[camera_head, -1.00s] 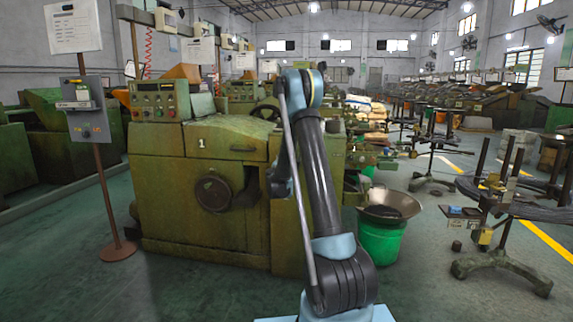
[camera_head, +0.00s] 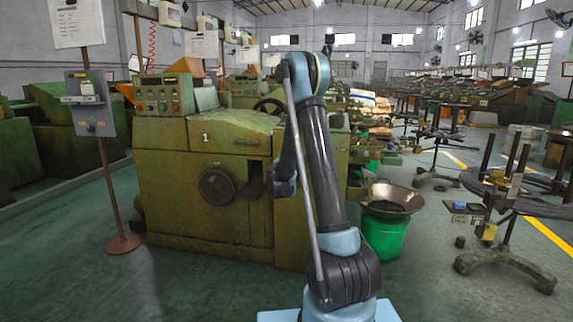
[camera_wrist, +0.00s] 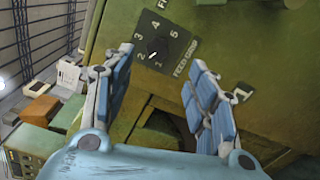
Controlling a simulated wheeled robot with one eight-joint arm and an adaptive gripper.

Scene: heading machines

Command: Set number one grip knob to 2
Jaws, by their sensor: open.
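The green machine marked 1 (camera_head: 160,195) stands left of centre in the head view. In the wrist view, a dark dial plate (camera_wrist: 172,40) with numbers 1 to 5 and lettering sits on its green panel. The small dark knob (camera_wrist: 157,45) at its middle has a white mark pointing toward the 1 and 2 side; its exact setting is hard to tell. My gripper (camera_wrist: 158,75) is open and empty, its blue-padded fingers either side of the view, with the dial seen beyond the gap and apart from them. In the head view my arm hides the dial.
A control box (camera_head: 163,95) with buttons stands on the machine. A sign post (camera_head: 105,185) is to the left. A green bucket with a metal bowl (camera_head: 393,200) stands right of the machine, and a wire stand (camera_head: 500,220) further right. The floor in front is clear.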

